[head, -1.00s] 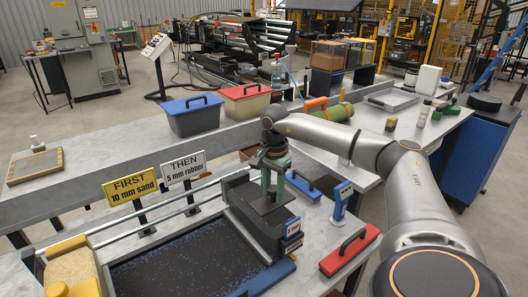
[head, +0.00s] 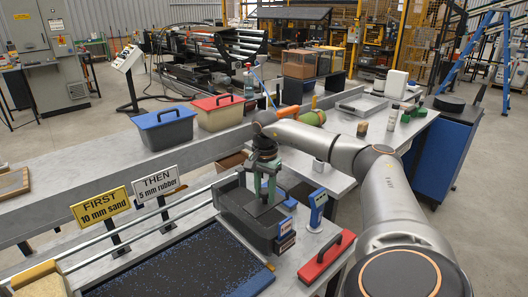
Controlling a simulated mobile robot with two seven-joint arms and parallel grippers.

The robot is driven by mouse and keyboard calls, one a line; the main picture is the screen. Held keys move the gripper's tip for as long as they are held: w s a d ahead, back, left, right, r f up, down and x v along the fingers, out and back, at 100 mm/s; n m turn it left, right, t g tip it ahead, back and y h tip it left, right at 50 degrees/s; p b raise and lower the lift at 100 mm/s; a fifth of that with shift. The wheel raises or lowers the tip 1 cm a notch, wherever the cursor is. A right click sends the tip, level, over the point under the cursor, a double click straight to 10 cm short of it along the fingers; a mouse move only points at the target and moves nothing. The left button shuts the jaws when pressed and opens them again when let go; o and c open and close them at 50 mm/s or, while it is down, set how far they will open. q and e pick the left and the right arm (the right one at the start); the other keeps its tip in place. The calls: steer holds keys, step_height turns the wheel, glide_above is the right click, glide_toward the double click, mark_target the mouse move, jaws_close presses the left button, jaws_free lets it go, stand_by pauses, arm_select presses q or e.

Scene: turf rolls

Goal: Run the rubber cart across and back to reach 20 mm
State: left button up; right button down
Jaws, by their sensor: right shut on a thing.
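The rubber cart (head: 246,215) is a dark box with a blue-and-white label, on the rails at the right end of the tray. My right gripper (head: 266,192) is shut on the cart's green upright grip, above its top. The tray bed (head: 185,268) is black with blue specks, left of and in front of the cart. A blue gauge (head: 317,208) stands just right of the cart; its reading is too small to tell. A yellow sign (head: 100,208) says FIRST 10 mm sand, and a white sign (head: 157,185) says THEN 5 mm rubber. My left gripper is not in view.
The sand-coloured cart (head: 40,282) is at the left end of the rails. A blue bin (head: 166,127) and a red-lidded bin (head: 219,113) stand behind. The rails (head: 130,229) between the carts look clear.

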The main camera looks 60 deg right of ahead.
steer(key=shift+c, duration=2.3)
jaws_free()
steer(key=shift+s+d, duration=0.15)
steer(key=shift+d, duration=0.15)
steer(key=shift+a, duration=0.1)
steer(key=shift+r, duration=0.25)
step_height(320, 180, up, 12)
steer(key=shift+p, duration=0.4)
